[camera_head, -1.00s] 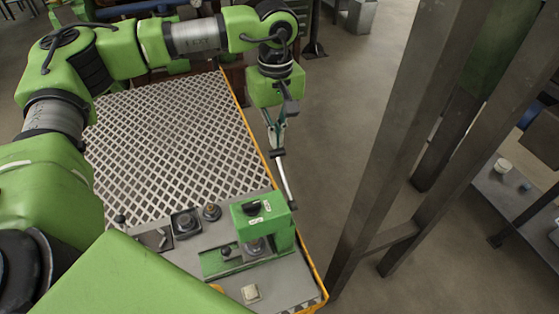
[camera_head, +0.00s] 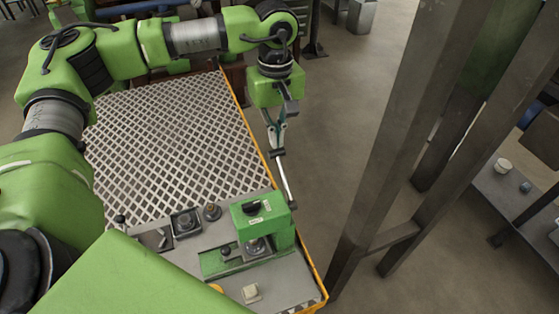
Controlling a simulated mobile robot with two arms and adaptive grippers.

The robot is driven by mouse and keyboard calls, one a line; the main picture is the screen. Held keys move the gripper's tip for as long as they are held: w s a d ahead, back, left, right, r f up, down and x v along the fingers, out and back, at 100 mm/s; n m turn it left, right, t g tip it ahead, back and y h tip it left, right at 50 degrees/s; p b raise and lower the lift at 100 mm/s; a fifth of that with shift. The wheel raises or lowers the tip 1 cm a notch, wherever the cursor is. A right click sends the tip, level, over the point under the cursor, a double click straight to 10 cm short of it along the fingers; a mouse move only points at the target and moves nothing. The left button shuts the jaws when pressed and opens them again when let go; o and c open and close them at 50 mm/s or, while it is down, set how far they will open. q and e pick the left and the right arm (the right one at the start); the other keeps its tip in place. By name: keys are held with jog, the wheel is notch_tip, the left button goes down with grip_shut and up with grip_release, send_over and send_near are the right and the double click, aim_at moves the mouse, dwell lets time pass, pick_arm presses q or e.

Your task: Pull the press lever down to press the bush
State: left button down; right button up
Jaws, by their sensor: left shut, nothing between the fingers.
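The green press (camera_head: 268,222) stands on the grey plate near the front right edge of the bench. Its lever (camera_head: 286,180) is a light rod with a dark upper end and a dark lower end, slanting up from the press's right side. My left gripper (camera_head: 277,150) is shut at the lever's upper end, with nothing visible between its fingers; I cannot tell whether it touches the lever. A metal round piece (camera_head: 256,246), which may be the bush, sits under the press head. My right gripper is not in view.
Dark fixtures (camera_head: 186,223) and a small pale block (camera_head: 251,293) share the plate with the press. A white lattice top (camera_head: 180,135) with a yellow edge lies behind. Dark steel posts (camera_head: 397,150) stand to the right, with bare floor between.

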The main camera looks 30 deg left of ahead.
pick_arm(q)
jog(key=shift+f, duration=0.2)
jog(key=shift+f+b, duration=0.75)
jog(key=shift+f, duration=0.1)
jog(key=shift+f+b, duration=0.25)
jog(key=shift+b, duration=0.1)
